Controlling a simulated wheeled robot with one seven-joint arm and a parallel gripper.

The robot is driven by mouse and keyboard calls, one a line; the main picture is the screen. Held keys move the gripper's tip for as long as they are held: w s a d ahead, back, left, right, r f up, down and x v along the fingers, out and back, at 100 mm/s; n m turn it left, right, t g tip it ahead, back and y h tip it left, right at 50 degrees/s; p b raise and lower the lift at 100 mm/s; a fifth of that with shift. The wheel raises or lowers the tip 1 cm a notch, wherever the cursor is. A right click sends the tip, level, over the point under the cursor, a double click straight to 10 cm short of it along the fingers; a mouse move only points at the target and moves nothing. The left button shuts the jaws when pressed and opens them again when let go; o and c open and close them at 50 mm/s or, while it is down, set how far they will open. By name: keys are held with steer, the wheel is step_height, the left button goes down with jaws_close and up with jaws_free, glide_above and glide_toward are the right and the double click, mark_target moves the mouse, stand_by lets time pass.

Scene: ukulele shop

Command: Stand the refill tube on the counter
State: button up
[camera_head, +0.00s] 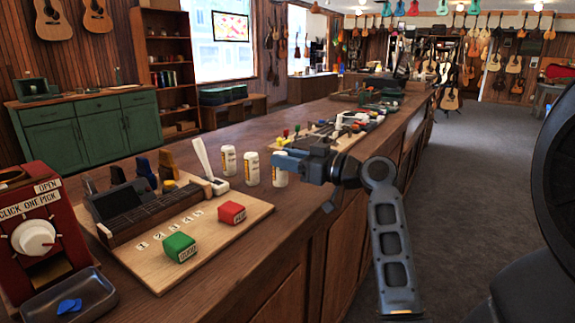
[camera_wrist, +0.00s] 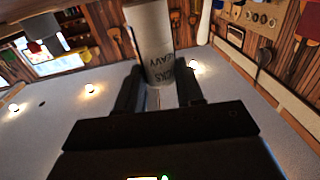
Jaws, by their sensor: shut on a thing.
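The refill tube (camera_wrist: 150,38) is a pale cylinder with dark lettering, held between the two fingers of my gripper (camera_wrist: 160,92) in the wrist view. In the head view my gripper (camera_head: 290,162) is over the counter (camera_head: 335,163), its fingers pointing left, shut at a white tube (camera_head: 280,172). That tube looks upright, low over the counter; I cannot tell whether its base touches. Two similar white tubes (camera_head: 228,160) (camera_head: 251,169) stand upright on the counter just to its left. The gripper hides part of the held tube's top.
A wooden board (camera_head: 150,268) with a green block (camera_head: 180,247) and a red block (camera_head: 232,213) lies in front. A red pick dispenser (camera_head: 35,215) with a dark tray (camera_head: 75,298) is at left. Small coloured items (camera_head: 345,125) sit farther back on the counter.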

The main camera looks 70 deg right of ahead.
steer(key=shift+f, duration=0.8)
steer(key=shift+f, duration=0.15)
steer(key=o, duration=1)
steer(key=shift+r, duration=0.25)
steer(key=s, duration=0.4)
steer(key=s+a+b, duration=0.1)
steer(key=s, duration=0.3)
steer(key=s+a, duration=0.1)
steer(key=s, duration=0.3)
steer(key=shift+b, duration=0.35)
